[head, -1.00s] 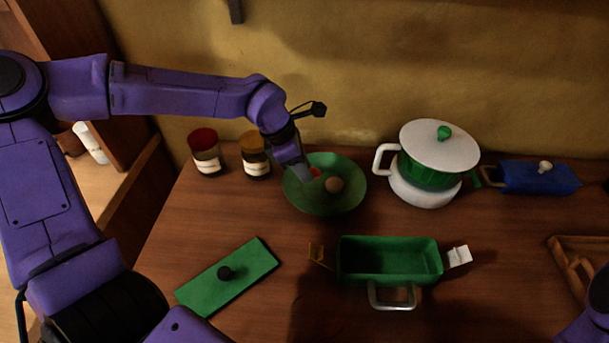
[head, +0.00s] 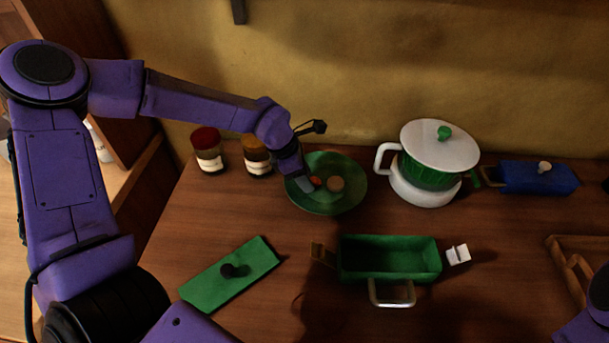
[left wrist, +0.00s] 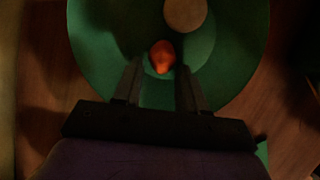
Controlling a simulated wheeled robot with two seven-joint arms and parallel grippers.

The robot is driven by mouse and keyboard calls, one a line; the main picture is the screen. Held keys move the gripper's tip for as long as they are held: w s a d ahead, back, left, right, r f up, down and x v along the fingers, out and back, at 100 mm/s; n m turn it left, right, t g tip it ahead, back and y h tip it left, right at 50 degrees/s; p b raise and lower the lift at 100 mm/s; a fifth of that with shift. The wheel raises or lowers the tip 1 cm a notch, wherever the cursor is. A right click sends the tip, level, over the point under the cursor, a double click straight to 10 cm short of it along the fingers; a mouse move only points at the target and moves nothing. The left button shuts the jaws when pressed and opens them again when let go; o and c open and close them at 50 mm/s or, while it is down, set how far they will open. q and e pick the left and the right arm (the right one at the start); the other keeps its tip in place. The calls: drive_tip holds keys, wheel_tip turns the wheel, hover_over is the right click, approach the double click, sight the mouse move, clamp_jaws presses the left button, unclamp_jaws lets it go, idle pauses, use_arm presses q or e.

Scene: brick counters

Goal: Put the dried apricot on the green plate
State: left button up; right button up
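The dried apricot (head: 315,182), small and orange, is on the left part of the green plate (head: 345,204). In the left wrist view the apricot (left wrist: 162,57) shows just past my fingertips, with a gap to each finger. My left gripper (head: 304,184) is open and low over the plate's left side. The two spread fingers (left wrist: 159,72) also show in the wrist view. A round tan-brown item (head: 335,184) sits on the plate beside the apricot, and it also shows in the wrist view (left wrist: 185,12). My right gripper is out of view.
Two jars, red-lidded (head: 207,150) and yellow-lidded (head: 256,155), stand left of the plate. A white-lidded green pot (head: 430,165) and a blue lidded dish (head: 538,178) stand to the right. A green open dish (head: 390,260) and a green lid (head: 225,285) lie in front.

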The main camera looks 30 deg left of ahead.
use_arm(q)
drive_tip(key=shift+r, duration=0.2)
drive_tip(key=v, duration=1.2)
drive_tip(key=shift+f, duration=0.15)
